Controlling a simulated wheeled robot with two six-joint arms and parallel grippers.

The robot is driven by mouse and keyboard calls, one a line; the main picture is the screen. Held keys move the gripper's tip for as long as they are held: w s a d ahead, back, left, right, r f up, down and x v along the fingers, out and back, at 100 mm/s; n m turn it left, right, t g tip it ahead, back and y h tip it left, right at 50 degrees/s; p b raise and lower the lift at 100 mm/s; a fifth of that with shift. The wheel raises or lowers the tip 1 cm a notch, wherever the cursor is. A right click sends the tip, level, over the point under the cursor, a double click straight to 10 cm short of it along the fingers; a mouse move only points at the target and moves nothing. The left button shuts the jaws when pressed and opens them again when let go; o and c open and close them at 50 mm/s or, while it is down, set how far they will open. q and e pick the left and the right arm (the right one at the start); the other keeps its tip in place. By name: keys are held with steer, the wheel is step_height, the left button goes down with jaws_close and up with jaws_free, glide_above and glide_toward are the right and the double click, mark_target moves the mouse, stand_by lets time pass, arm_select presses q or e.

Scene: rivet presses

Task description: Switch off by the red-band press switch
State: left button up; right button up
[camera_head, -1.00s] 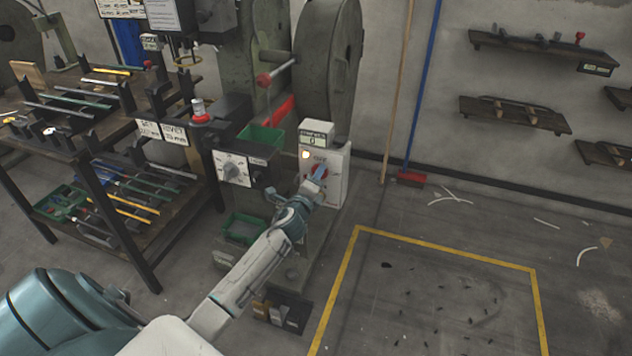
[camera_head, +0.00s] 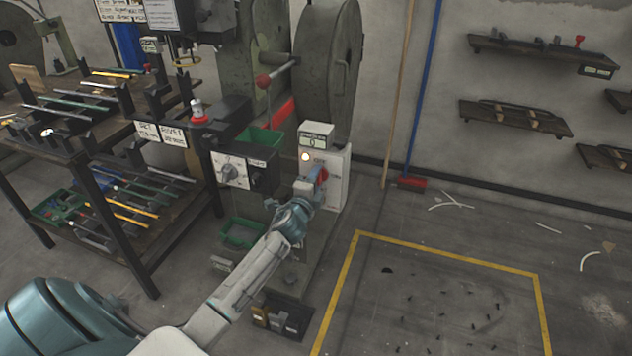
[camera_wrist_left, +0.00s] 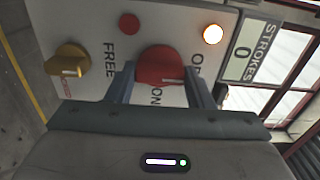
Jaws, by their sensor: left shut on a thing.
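The white switch box (camera_head: 338,168) stands on the press base. It carries a red rotary knob (camera_wrist_left: 160,66), a lit round lamp (camera_wrist_left: 212,34), a small red button (camera_wrist_left: 129,24) and a yellow knob (camera_wrist_left: 68,61). Words beside the knobs include "ON" and "FREE"; other lettering is partly covered. My left gripper (camera_head: 313,181) is at the box front. In the left wrist view its two fingers (camera_wrist_left: 160,88) stand on either side of the red knob and are shut on it. The lamp also glows in the head view (camera_head: 305,157). My right gripper is out of view.
A stroke counter (camera_wrist_left: 243,50) reading 0 sits by the lamp. A flywheel (camera_head: 325,75) rises behind. The yellow-marked floor (camera_head: 440,290) at right is mostly clear.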

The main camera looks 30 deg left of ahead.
arm_select(q)
steer(key=o, duration=1)
steer(key=v, duration=1.1)
steer(key=shift+b, duration=0.4)
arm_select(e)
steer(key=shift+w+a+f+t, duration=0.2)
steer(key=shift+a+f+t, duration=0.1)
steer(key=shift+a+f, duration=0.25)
arm_select(q)
steer(key=shift+w, duration=0.1)
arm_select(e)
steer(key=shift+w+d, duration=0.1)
